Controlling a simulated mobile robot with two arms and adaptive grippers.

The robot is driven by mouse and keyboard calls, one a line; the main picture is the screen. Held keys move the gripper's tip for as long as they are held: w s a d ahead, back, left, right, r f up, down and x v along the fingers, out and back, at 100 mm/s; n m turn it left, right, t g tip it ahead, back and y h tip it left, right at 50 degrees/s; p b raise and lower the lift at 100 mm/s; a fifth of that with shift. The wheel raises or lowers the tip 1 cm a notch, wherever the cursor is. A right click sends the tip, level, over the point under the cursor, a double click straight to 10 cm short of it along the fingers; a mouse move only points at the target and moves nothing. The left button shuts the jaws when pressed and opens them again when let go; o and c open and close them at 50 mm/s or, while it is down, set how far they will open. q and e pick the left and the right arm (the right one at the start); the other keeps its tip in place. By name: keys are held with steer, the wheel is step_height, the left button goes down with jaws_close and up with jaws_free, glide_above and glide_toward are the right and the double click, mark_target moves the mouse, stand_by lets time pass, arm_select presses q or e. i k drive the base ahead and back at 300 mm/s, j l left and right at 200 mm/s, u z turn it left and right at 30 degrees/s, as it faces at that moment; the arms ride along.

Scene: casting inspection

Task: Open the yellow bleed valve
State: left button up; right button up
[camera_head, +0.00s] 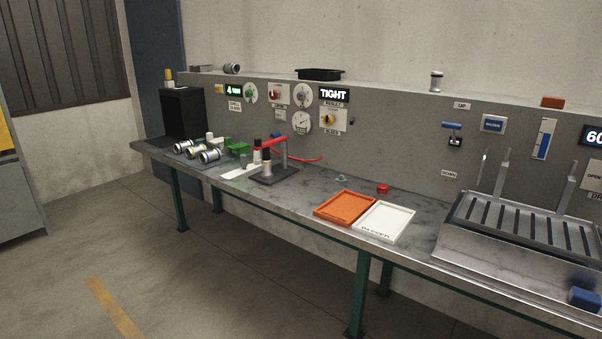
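The yellow bleed valve (328,119) is a small yellow knob on a white plate, mounted on the grey back panel under the lit TIGHT display (334,94). A small label (329,132) sits just below it. The angle of its handle is too small to read. Neither of my grippers shows in the head view, and nothing touches the valve.
Left of the valve are a round gauge (301,122) and a red knob (275,94). On the bench below stand a fixture with a red lever (272,142), an orange tray (345,207) and a white tray (384,221). A slotted metal basin (480,243) is at right.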

mark_target(327, 119)
steer(key=i+z, duration=0.1)
steer(key=i, duration=0.45)
steer(key=i+j+z, duration=0.15)
steer(key=i, duration=0.4)
steer(key=i+j+z, duration=0.1)
steer(key=i, duration=0.45)
steer(key=i+j+z, duration=0.15)
steer(key=i, duration=0.4)
steer(key=j, duration=0.1)
